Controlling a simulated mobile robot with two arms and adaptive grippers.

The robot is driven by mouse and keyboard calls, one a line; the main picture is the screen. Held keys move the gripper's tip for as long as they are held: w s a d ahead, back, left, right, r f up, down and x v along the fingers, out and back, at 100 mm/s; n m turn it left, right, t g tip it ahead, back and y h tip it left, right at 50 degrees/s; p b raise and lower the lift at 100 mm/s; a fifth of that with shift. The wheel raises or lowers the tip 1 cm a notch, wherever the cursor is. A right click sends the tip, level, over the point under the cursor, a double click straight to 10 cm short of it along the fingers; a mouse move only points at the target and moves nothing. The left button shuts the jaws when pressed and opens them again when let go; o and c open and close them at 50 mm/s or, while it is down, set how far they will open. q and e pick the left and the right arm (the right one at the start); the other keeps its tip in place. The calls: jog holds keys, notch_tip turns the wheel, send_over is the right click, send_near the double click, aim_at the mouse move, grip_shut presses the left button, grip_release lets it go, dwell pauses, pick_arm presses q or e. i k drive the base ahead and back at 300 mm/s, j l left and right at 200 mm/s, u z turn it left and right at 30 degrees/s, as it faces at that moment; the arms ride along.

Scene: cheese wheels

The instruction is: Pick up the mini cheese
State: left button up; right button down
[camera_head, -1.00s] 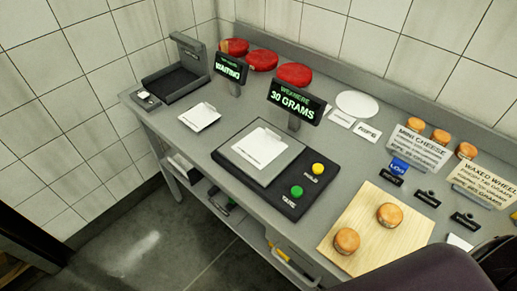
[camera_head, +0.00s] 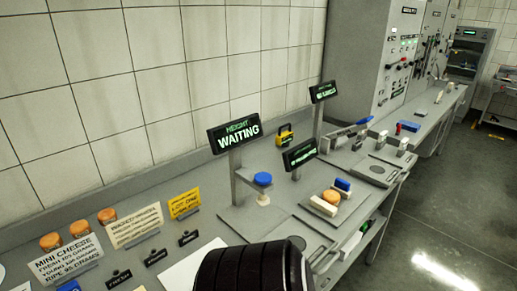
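Three small orange mini cheeses stand in a row behind the "Mini cheese" sign (camera_head: 66,262) at the lower left: the left one (camera_head: 50,241), the middle one (camera_head: 80,229) and the right one (camera_head: 107,215). Another small orange cheese (camera_head: 331,196) sits at the centre right on a grey station, beside a cream block (camera_head: 323,207) and a blue block (camera_head: 342,184). A dark ribbed arm part of mine covers the bottom middle of the view. Neither gripper shows.
A height gauge with a "Waiting" display (camera_head: 235,134) and a blue disc (camera_head: 263,179) stands mid-bench. A yellow sign (camera_head: 184,203) and dark label holders are near the cheeses. Behind are a yellow padlock-like item (camera_head: 285,136) and a tall grey cabinet (camera_head: 366,60). Open floor (camera_head: 445,225) lies right.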

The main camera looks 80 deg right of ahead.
aim_at(331, 196)
jog(key=l+z, duration=0.1)
jog(key=z, duration=2.3)
jog(key=k+l, duration=0.05)
